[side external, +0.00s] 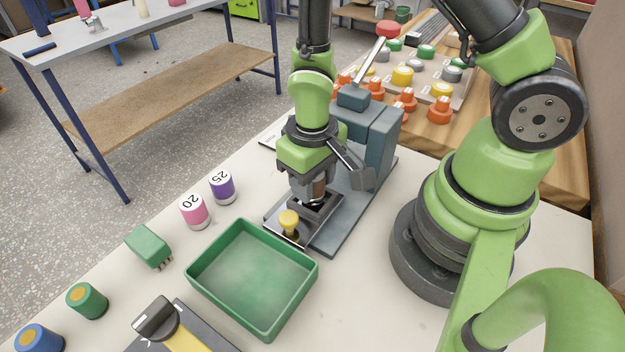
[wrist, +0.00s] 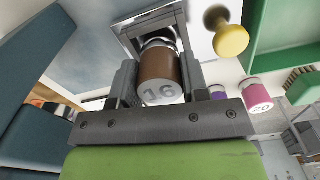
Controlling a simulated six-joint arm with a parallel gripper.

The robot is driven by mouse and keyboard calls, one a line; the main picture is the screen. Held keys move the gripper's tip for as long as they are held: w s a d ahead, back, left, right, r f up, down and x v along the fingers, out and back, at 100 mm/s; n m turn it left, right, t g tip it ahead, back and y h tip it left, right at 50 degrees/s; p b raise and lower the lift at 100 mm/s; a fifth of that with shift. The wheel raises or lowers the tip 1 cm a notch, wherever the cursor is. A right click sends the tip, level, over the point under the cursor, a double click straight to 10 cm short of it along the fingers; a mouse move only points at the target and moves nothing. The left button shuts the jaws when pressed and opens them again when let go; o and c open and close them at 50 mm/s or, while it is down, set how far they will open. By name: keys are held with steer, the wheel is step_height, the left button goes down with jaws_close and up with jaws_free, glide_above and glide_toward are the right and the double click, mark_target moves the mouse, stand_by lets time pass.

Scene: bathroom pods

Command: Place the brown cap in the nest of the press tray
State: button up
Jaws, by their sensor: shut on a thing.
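The brown cap (wrist: 159,72), marked 16 on its pale end, is between the two fingers of my gripper (wrist: 158,85) in the wrist view. In the side view the cap (side external: 319,188) is partly hidden by my gripper (side external: 316,192), which is shut on it and points down. The press tray (side external: 272,218) lies in front of the blue-grey press (side external: 375,140) and has a yellow knob (side external: 289,221) at its near end. The cap is over the tray's square frame (wrist: 128,30). The nest is mostly hidden, and I cannot tell whether the cap touches it.
A green bin (side external: 250,285) stands in front of the tray. A pink cap (side external: 194,211) and a purple cap (side external: 222,187) stand to the left. The press lever (side external: 370,62) rises behind my gripper. White table is clear right of the bin.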

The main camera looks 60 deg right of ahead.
steer(key=shift+f, duration=0.35)
steer(key=shift+f, duration=0.15)
steer(key=o, duration=0.9)
steer(key=shift+o, duration=0.2)
steer(key=shift+r, duration=0.2)
step_height(320, 180, up, 12)
step_height(320, 180, up, 8)
steer(key=m+t+y, duration=0.1)
steer(key=t, duration=0.2)
glide_above(327, 202)
steer(key=s+d+r+m+t+y, duration=0.1)
steer(key=s+r+t, duration=0.3)
steer(key=s+r, duration=0.1)
steer(key=shift+s+r, duration=0.2)
steer(key=shift+r, duration=0.55)
